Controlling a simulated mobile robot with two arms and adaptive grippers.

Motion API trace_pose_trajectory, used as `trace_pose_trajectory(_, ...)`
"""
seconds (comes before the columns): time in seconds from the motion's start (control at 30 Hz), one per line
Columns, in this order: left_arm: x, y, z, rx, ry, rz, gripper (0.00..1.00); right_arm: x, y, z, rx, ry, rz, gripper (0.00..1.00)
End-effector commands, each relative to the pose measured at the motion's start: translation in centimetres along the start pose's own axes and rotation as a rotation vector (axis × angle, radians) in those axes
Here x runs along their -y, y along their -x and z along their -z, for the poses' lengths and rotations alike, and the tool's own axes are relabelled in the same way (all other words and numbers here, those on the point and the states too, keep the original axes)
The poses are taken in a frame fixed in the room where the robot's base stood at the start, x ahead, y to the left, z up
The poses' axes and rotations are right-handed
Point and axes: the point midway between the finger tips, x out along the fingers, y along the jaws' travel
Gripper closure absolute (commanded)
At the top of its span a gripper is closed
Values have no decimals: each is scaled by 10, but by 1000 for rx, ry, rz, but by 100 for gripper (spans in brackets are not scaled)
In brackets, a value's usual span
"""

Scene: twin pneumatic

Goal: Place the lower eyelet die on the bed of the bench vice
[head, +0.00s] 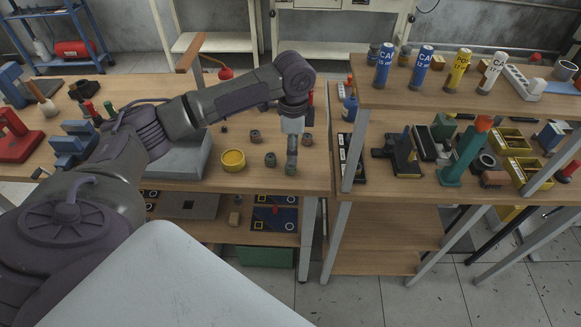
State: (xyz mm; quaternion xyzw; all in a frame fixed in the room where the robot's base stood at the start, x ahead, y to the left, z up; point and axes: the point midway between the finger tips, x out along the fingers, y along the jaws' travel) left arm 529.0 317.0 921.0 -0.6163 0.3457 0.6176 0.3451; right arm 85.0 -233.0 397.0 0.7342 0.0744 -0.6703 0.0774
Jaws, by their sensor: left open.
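My left gripper (291,166) points straight down over the right end of the left workbench, among several small dark grey round parts. It is open. One such part (270,159) stands just left of it, another (255,136) farther back left, and one (307,139) to its right. I cannot tell which of them is the lower eyelet die, or whether anything lies between the fingers. A blue vice-like tool (72,143) stands on the left part of the bench; I cannot tell for certain that it is the bench vice. My right gripper is out of view.
A yellow round dish (233,161) and a grey block (180,160) lie left of the gripper. A red tool (17,140) stands at the far left. The right bench (350,187) holds a green tool (465,153), yellow bins (510,142) and a raised shelf with several cans.

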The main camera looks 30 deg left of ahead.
Motion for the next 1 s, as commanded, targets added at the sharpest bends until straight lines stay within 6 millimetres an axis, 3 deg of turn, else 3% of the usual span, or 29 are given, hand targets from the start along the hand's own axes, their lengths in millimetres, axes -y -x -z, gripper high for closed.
trace_pose_trajectory(0.27, 0, -24, 0, 0, -1, 0, 38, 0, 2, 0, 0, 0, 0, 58)
trace_pose_trajectory(0.6, 3, -68, -4, 0, -2, 0, 38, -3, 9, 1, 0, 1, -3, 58)
trace_pose_trajectory(0.87, 4, -72, -4, -1, -2, 2, 38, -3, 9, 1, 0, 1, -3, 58)
trace_pose_trajectory(1.0, 4, -72, -4, -1, -2, 2, 58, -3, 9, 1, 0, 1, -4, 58)
